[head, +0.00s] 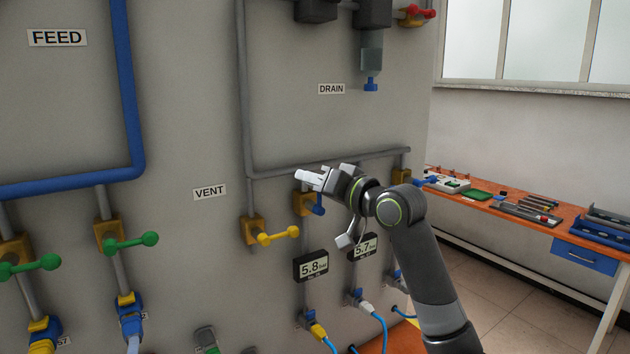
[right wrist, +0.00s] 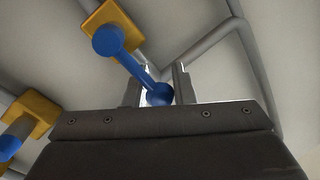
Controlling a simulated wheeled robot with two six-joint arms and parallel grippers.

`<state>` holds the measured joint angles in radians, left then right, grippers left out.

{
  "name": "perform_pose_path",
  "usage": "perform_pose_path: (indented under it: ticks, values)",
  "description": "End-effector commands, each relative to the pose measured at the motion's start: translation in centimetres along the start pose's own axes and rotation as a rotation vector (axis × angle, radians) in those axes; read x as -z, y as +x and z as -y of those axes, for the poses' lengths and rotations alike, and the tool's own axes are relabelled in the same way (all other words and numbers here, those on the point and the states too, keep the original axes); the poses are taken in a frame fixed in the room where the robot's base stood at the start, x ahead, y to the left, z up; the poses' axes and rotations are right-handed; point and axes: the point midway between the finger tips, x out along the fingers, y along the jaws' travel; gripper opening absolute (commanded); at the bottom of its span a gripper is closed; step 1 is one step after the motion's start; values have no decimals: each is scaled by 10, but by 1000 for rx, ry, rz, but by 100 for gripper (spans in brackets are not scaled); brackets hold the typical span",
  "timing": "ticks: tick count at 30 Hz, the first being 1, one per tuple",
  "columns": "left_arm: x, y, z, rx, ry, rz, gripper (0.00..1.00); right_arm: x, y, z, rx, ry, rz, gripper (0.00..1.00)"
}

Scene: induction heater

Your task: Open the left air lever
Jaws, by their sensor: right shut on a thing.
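The left air lever (head: 318,207) is a blue handle with ball ends on a yellow valve block (head: 301,205). It sits on the grey panel, above the 5.8 display. My right gripper (head: 303,177) is in front of it and partly hides it in the head view. In the right wrist view the blue lever (right wrist: 137,68) runs slantwise from its block, and its ball end lies between the jaws of my right gripper (right wrist: 158,90), which is shut on it. A second blue lever (head: 427,181) is to the right, partly hidden by my arm. My left gripper is not in view.
A yellow lever (head: 278,236) is close by on the left, with green levers (head: 131,242) farther left. A grey pipe (head: 330,165) runs just above and behind my right gripper. Pressure displays (head: 311,266) and blue hoses (head: 380,325) are below. An orange workbench (head: 500,210) stands at right.

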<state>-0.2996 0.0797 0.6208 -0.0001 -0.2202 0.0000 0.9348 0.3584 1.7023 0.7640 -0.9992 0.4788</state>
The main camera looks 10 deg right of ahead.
Motion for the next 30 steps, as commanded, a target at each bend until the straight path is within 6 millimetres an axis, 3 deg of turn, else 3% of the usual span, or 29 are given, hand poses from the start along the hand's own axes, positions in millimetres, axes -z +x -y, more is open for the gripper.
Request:
perform_pose_path:
  ticks: [8,9,14,23,30]
  values:
    - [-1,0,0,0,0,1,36,-3,0,-1,0,5,6,0]
    - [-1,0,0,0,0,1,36,-3,0,-1,0,6,6,24]
    - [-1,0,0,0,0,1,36,-2,0,-1,-1,5,5,45]
    - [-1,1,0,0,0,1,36,-2,-1,-1,-1,2,3,45]
    - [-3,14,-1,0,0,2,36,-3,-29,-3,-2,-3,0,45]
